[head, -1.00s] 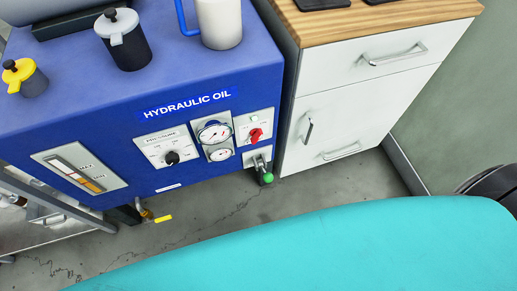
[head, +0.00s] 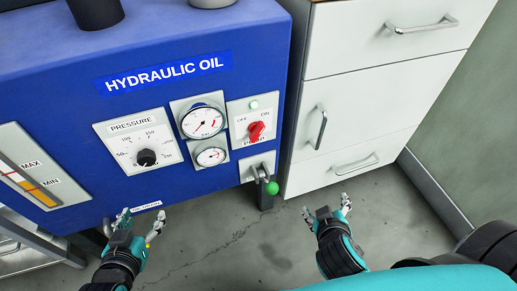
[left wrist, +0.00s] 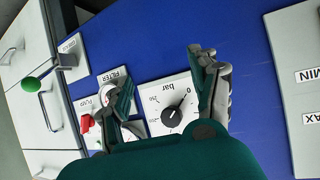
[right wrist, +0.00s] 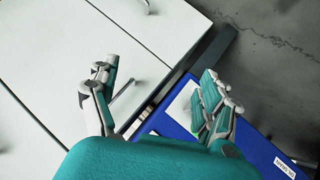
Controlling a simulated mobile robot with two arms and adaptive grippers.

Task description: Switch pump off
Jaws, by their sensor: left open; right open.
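The pump switch is a red rotary knob (head: 256,131) on a white plate marked OFF and ON, on the front of the blue hydraulic oil unit (head: 150,90). A pale green lamp (head: 254,104) sits above it. The red knob also shows in the left wrist view (left wrist: 87,123), partly beside the fingers. My left gripper (head: 140,222) is open and empty, low in front of the unit, below the pressure dial. My right gripper (head: 327,212) is open and empty, right of the green-tipped lever, in front of the white cabinet. Neither touches the knob.
A black pressure knob (head: 146,157) and two gauges (head: 203,121) are left of the switch. A lever with a green ball (head: 272,187) sticks out below it. A white drawer cabinet (head: 370,80) stands at the right. Grey floor (head: 220,250) lies between my grippers.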

